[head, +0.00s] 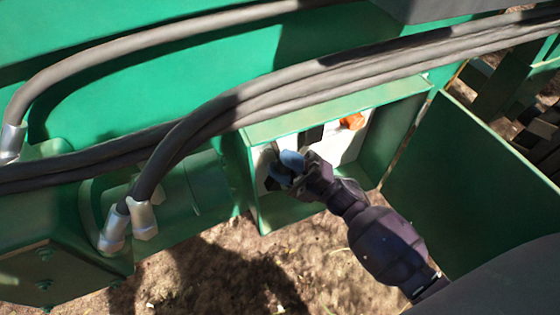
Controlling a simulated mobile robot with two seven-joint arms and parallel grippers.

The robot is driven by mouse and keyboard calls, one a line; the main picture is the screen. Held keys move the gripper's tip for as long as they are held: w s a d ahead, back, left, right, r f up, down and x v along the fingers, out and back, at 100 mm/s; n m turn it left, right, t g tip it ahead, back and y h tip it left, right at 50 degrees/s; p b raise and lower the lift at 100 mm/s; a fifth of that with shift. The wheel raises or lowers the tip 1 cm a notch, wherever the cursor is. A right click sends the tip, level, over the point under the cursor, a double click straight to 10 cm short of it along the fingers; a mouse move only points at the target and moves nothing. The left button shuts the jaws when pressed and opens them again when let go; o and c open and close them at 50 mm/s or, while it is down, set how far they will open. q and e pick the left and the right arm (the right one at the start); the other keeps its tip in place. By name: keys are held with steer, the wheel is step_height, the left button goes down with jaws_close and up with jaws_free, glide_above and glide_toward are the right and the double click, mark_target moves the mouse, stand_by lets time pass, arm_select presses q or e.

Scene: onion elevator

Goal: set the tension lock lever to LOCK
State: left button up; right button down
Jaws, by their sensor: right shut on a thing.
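A recessed control box (330,108) with a green frame and a white panel is set in the green machine. A blue knob (291,160), apparently the lever's handle, is at the left of the panel. My right gripper (283,173) reaches in from the lower right and is shut on this blue lever. The fingers and wrist hide most of the lever and part of the panel. I cannot read any LOCK marking or tell the lever's setting. My left gripper is not in view.
An orange knob (353,121) sits on the panel to the right, beside a dark slot. Thick grey hoses (240,108) cross just above the box. A green side plate (480,185) stands to the right of my arm. Bare soil (215,275) lies below.

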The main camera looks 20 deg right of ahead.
steer(key=shift+f+n, duration=0.25)
steer(key=shift+n, duration=0.25)
steer(key=c, duration=0.8)
jaws_free()
steer(key=shift+o, duration=0.2)
steer(key=v, duration=1)
steer(key=shift+d+f+b, duration=0.25)
steer(key=shift+d+b, duration=0.05)
steer(key=shift+d, duration=0.1)
